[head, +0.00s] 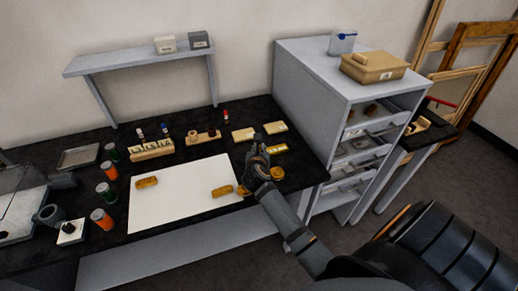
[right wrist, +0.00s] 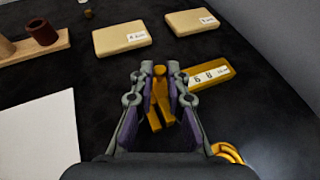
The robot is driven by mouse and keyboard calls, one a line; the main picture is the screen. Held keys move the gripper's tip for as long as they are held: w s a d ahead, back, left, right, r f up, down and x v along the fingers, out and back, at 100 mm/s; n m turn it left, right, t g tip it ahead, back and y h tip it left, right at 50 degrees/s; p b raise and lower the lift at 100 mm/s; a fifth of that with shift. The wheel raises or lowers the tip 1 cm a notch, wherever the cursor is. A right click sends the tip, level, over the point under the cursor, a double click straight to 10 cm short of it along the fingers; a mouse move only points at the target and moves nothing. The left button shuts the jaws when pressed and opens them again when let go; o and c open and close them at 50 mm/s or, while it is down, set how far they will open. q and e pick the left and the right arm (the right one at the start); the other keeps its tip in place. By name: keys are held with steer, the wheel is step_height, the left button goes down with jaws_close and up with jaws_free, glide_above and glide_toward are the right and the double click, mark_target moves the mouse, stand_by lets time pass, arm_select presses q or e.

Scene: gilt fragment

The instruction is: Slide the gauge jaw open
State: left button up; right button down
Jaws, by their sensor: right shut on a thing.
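The gauge is a yellow bar with a white marked scale (right wrist: 209,75), lying on the dark bench top. Its yellow jaw part (right wrist: 158,112) shows between my fingers in the right wrist view. In the head view the gauge (head: 277,149) lies just beyond and right of my right gripper (head: 257,160). My right gripper (right wrist: 160,88) is shut on the upright yellow piece of the gauge jaw. The fingers hide part of the jaw, so how far it stands open is hard to tell. My left gripper is not in view.
A white sheet (head: 180,210) with gilt pieces lies left of my right gripper. A yellow ring-shaped thing (right wrist: 228,152) is close on the right. Two tan labelled blocks (right wrist: 122,38) lie beyond the gauge. A grey drawer cabinet (head: 300,75) stands to the right.

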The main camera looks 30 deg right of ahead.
steer(key=c, duration=2)
jaws_free()
steer(key=shift+d, duration=0.3)
steer(key=shift+o, duration=1.2)
steer(key=shift+s+d, duration=0.15)
steer(key=shift+d, duration=0.2)
steer(key=shift+o, duration=1.3)
steer(key=shift+f, duration=0.1)
steer(key=shift+o, duration=0.7)
steer(key=shift+a, duration=0.35)
steer(key=shift+s, duration=0.15)
steer(key=v, duration=0.6)
steer(key=shift+a, duration=0.25)
steer(key=shift+s+a+r, duration=0.2)
steer(key=shift+s+r, duration=0.15)
